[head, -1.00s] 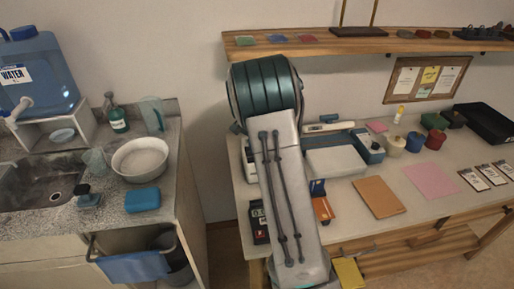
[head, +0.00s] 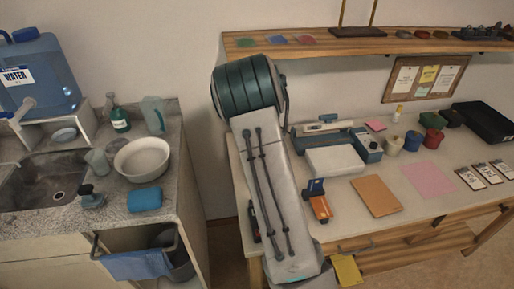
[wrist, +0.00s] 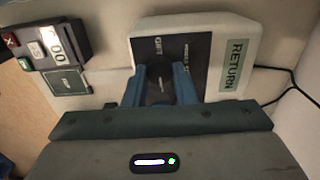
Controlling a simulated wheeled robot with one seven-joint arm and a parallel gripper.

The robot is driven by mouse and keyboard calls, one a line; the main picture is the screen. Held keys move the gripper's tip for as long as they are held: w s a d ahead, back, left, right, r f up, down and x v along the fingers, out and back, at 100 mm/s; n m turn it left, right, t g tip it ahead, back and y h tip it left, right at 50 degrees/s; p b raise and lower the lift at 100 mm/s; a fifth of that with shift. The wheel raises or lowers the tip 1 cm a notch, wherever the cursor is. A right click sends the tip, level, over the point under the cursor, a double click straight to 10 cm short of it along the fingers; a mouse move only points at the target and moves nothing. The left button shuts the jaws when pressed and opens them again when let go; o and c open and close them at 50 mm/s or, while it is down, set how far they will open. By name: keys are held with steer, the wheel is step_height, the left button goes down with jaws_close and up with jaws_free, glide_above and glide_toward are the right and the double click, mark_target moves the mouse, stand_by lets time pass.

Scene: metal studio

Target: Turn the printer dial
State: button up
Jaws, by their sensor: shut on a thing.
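In the wrist view a white printer (wrist: 205,35) has a dark panel and a green "RETURN" label on its right. A round black dial (wrist: 158,87) with a pale pointer line sits on the panel, below the word "GIFT". The pointer stands close to upright in the picture. My gripper (wrist: 160,80) has one blue finger on each side of the dial and is shut on it. In the head view my own arm hides the printer, the dial and my gripper.
A black keypad device (wrist: 52,45) stands left of the printer. Black cables (wrist: 285,85) run on its right. In the head view an orange and blue tool (head: 318,203), a white box (head: 334,159) and a brown sheet (head: 376,195) lie right of my arm.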

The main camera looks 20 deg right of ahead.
stand_by(0.5)
steer(key=o, duration=1)
steer(key=shift+a, duration=0.1)
steer(key=shift+r, duration=0.15)
step_height(320, 180, up, 14)
steer(key=shift+f+b, duration=0.2)
steer(key=shift+b, duration=0.15)
